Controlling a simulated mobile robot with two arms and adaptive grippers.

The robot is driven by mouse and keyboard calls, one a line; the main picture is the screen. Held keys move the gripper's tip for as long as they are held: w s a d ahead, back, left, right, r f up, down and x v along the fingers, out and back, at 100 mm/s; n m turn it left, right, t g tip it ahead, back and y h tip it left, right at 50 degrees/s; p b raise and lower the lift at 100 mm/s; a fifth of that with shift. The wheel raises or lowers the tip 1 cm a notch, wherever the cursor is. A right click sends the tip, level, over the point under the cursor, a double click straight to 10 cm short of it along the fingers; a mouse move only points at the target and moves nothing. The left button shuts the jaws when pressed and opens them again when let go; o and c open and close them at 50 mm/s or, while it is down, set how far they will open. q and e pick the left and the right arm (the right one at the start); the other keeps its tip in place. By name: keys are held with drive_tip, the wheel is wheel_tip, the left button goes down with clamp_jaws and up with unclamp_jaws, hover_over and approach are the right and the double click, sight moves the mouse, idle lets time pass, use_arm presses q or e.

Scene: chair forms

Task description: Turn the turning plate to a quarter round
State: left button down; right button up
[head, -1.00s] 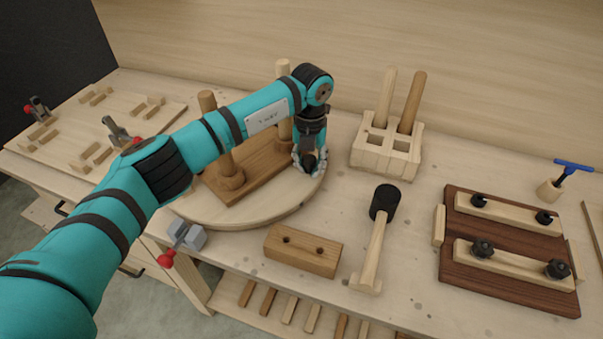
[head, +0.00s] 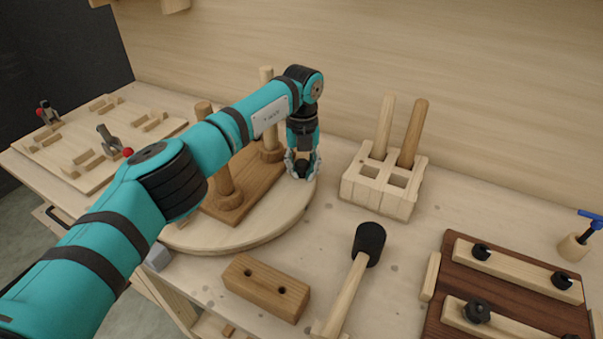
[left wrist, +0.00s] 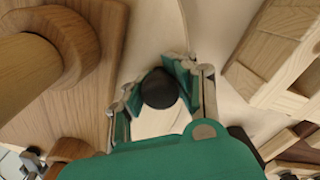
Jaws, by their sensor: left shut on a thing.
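The turning plate (head: 265,229) is a round pale wooden disc on the bench. A brown board (head: 232,213) with two upright posts (head: 222,165) stands on it. My left gripper (head: 302,168) reaches down at the plate's right back edge. In the left wrist view, its fingers (left wrist: 160,92) are closed around a black round knob (left wrist: 158,88). The board and a post base (left wrist: 75,45) show left of the knob there. My forearm hides part of the plate and board in the head view. My right gripper is not in view.
A slotted wooden holder (head: 376,204) with two handles stands close right of the plate. A drilled block (head: 266,288) and a black-headed mallet (head: 368,243) lie in front. A dark clamping board (head: 440,315) is at right, a pale jig board (head: 92,176) at left.

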use_arm(q)
drive_tip(key=shift+w+r, duration=0.3)
drive_tip(key=shift+w, duration=0.1)
drive_tip(key=c, duration=1.5)
unclamp_jaws()
drive_tip(key=o, duration=0.5)
drive_tip(key=shift+s, duration=0.2)
drive_tip(key=shift+o, duration=0.2)
drive_tip(key=shift+w+f, duration=0.1)
wheel_tip(320, 180, up, 12)
